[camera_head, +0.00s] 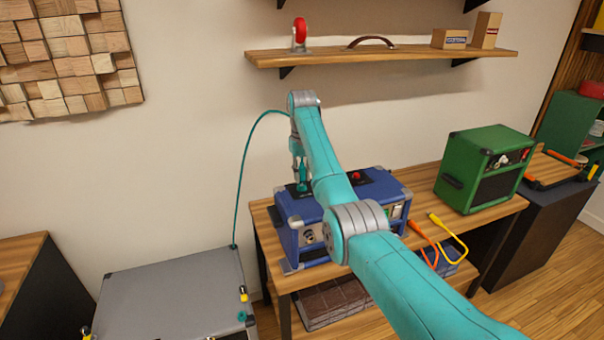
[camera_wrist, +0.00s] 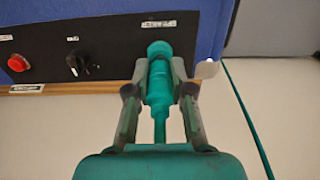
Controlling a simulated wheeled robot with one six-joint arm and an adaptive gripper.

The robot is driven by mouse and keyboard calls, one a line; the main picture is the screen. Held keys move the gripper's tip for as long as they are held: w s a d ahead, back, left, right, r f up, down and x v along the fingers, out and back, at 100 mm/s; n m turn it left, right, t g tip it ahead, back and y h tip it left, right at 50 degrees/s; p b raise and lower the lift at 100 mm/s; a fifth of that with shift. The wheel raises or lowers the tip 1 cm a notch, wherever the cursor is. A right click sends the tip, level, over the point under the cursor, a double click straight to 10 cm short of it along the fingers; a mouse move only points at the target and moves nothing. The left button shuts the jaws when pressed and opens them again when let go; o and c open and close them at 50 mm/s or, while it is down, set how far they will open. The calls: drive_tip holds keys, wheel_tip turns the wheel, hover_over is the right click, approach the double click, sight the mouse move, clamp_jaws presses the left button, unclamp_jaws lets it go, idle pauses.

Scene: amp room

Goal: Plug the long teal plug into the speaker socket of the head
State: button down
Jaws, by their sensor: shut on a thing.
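The blue amp head (camera_head: 311,238) stands on the wooden table, its black panel facing up. In the wrist view, this panel (camera_wrist: 105,60) has a red button, a black knob and small labels. My gripper (camera_wrist: 158,70) is shut on the long teal plug (camera_wrist: 158,88), with a finger on either side. The plug's front end lies over the panel's right part, just below a white label. The socket is hidden behind it, so I cannot tell whether the plug is in. In the head view, my gripper (camera_head: 301,180) points down at the head's left part.
The teal cable (camera_head: 241,185) arcs left down to a grey cabinet (camera_head: 165,300). A green amp (camera_head: 485,168) stands right on the table. Orange (camera_head: 423,236) and yellow (camera_head: 449,236) cables hang off the table's front. A wall shelf (camera_head: 385,56) is behind my arm.

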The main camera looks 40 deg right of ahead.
drive_tip(key=shift+f, duration=0.45)
idle(0.6)
drive_tip(key=c, duration=0.9)
unclamp_jaws()
drive_tip(key=shift+c, duration=0.2)
